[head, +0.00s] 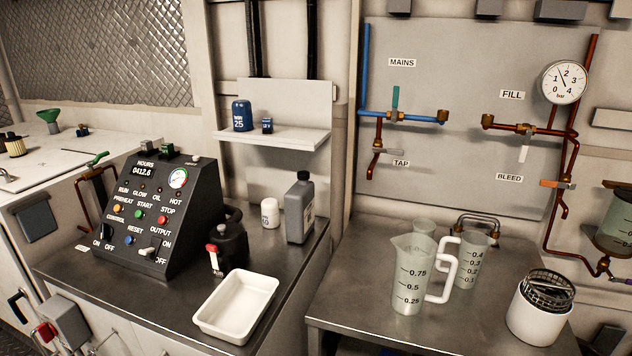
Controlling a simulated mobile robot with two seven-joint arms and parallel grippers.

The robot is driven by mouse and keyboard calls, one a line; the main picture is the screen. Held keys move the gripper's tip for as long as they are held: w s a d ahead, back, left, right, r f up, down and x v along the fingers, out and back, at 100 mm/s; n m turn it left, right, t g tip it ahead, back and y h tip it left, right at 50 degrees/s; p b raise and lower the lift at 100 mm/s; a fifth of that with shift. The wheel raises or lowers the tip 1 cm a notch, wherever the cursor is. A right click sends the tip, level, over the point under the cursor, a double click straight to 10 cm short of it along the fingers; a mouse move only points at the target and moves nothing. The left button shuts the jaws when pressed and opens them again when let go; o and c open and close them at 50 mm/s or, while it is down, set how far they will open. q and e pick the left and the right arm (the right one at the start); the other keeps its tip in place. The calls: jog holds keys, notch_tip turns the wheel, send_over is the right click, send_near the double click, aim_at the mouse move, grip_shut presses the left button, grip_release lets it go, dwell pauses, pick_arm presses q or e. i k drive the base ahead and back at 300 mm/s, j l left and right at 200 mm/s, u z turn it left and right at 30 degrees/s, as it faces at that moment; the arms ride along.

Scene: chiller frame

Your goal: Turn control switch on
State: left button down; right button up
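A black sloped control panel (150,215) stands on the dark metal counter at the left. The control switch (104,232) is a small toggle low on the panel's left side, under the CONTROL label. ON is printed at its lower left and OFF at its lower right. It is too small to tell which way its lever points. A separate OUTPUT switch (149,250) with a pale lever sits at the panel's lower right, with its own ON and OFF marks. Neither of my grippers shows in the head view.
A black can with a red cap (229,247), a white tray (237,306) and a grey bottle (299,208) stand right of the panel. A clear measuring jug (410,278) stands on the right counter. The counter strip before the panel is clear.

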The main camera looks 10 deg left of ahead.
aim_at(107, 231)
jog(key=u, duration=0.45)
jog(key=j+u, duration=0.1)
jog(key=u, duration=0.3)
jog(key=i+u, duration=0.1)
jog(key=u, duration=0.35)
